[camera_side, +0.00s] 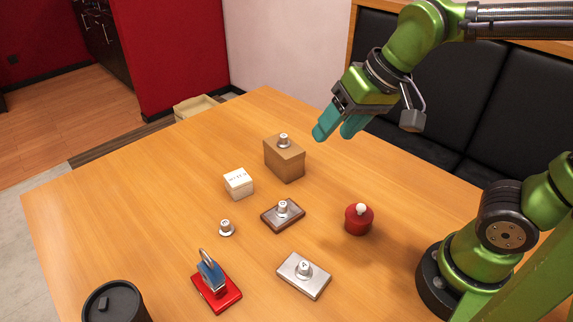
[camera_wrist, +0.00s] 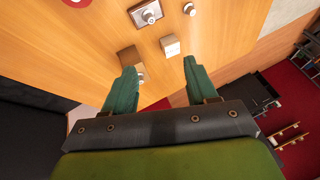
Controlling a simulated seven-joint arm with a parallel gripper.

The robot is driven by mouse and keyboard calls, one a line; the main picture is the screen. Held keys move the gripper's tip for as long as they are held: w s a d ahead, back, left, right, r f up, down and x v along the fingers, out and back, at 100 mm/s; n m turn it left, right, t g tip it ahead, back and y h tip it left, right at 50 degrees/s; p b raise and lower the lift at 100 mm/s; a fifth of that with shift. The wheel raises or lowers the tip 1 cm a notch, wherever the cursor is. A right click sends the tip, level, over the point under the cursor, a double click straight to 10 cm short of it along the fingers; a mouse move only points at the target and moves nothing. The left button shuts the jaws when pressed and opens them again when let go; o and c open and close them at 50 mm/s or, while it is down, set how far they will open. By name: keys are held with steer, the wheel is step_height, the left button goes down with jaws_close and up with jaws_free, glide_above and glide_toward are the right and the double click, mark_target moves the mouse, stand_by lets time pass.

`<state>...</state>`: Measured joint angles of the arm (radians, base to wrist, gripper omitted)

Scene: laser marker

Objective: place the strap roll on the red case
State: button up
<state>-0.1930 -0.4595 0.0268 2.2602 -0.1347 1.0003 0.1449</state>
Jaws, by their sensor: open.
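No thing is clearly recognisable as the strap roll. Several small silver pieces with white marked tops are alike: one on the brown box (camera_side: 286,163), one on the brown plate (camera_side: 270,219), one on the silver plate (camera_side: 312,289) and one on the bare table (camera_side: 226,229). A flat red case-like block (camera_side: 229,296) at the front carries a blue piece with a metal loop (camera_side: 210,272). A round red pot (camera_side: 358,223) with a white knob stands right of centre. My gripper (camera_side: 335,131) is open and empty, above and right of the brown box; its teal fingers also show in the wrist view (camera_wrist: 160,66).
A white box (camera_side: 238,184) with dark lettering stands left of the brown box and also shows in the wrist view (camera_wrist: 170,46). A black cylinder (camera_side: 113,304) is at the front left. The wooden table (camera_side: 130,200) is clear at left. Black seating (camera_side: 440,110) lies behind.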

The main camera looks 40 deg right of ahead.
steer(key=s+d+f+m+t, duration=0.1)
steer(key=s+d+t, duration=0.1)
steer(key=s+d, duration=0.2)
steer(key=shift+s+d+f, duration=0.15)
steer(key=shift+d, duration=0.35)
stand_by(0.8)
